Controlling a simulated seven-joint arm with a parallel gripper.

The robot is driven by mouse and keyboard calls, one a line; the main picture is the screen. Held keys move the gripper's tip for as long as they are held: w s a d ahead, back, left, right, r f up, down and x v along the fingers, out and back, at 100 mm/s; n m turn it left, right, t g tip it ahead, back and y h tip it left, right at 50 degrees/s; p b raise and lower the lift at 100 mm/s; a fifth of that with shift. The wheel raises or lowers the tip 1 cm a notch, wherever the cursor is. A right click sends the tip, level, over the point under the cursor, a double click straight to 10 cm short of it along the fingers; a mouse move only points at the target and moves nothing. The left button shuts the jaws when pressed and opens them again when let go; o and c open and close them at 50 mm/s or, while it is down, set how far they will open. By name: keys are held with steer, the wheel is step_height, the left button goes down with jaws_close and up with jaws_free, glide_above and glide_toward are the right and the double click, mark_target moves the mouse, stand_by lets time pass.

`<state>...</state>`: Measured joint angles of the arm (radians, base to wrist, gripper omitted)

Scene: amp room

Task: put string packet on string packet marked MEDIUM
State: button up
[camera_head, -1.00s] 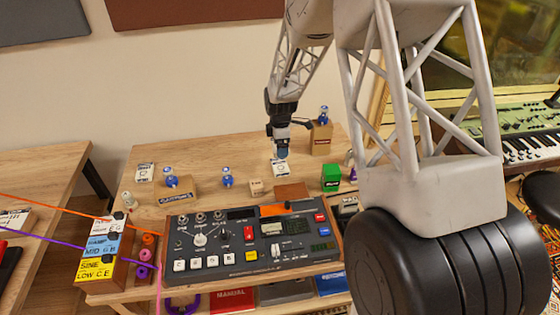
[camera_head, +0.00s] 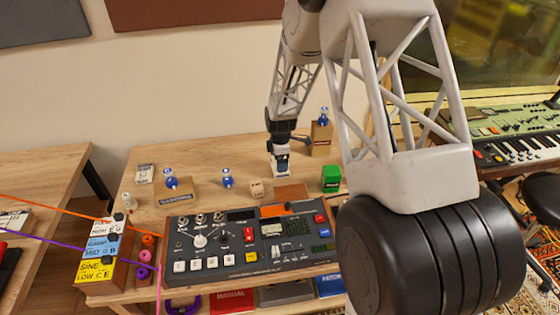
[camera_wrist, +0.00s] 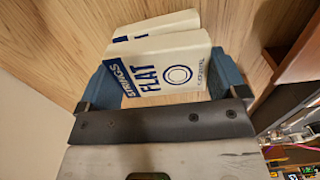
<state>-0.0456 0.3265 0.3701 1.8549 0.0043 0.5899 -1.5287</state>
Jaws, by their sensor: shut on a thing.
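A white string packet (camera_wrist: 165,68) with blue letters reading STRINGS FLAT and a ring mark lies between my gripper's (camera_wrist: 165,84) blue fingers in the wrist view. My gripper is shut on it. A second white packet (camera_wrist: 160,27) shows partly behind it; its marking is mostly hidden, and I cannot tell whether the two touch. In the head view my gripper (camera_head: 282,164) is low over the wooden table, and the held packet is largely hidden there. Another white packet (camera_head: 145,173) lies flat at the table's back left; its label is too small to read.
A large mixer (camera_head: 250,240) fills the table's front. A green box (camera_head: 331,178) stands right of my gripper and a small beige box (camera_head: 256,188) to its left. A brown box (camera_head: 321,138) stands behind right.

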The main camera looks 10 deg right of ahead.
steer(key=shift+f, duration=0.5)
steer(key=shift+f, duration=0.15)
steer(key=o, duration=0.6)
step_height(320, 180, up, 12)
steer(key=shift+r, duration=0.2)
stand_by(0.8)
